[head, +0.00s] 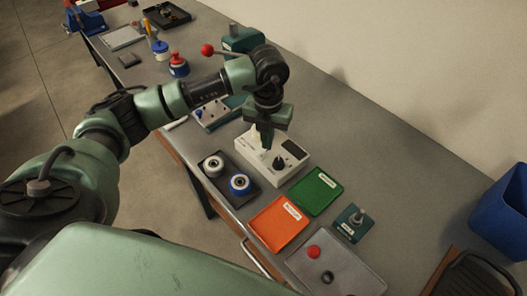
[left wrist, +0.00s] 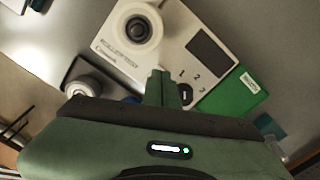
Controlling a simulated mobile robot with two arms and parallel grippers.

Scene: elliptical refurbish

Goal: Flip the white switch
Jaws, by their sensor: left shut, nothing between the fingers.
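A white box-shaped device (head: 292,172) stands on the grey bench. It has a dark knob and a pale round part on top. In the left wrist view the device (left wrist: 115,47) shows a dark display (left wrist: 210,50), the round white part (left wrist: 138,28), printed numbers and a black knob (left wrist: 185,93). I cannot make out the white switch clearly; my fingers cover part of the panel. My left gripper (head: 266,142) is shut and empty, pointing down over the device. Its fingers (left wrist: 160,76) show in the left wrist view beside the knob. My right gripper is not in view.
A dark tray with two rollers (head: 239,184) lies in front of the device. A green tray (head: 314,193), an orange tray (head: 277,224) and a grey tray (head: 345,272) lie to the right. A blue bin (head: 503,210) is at far right. The wall runs behind.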

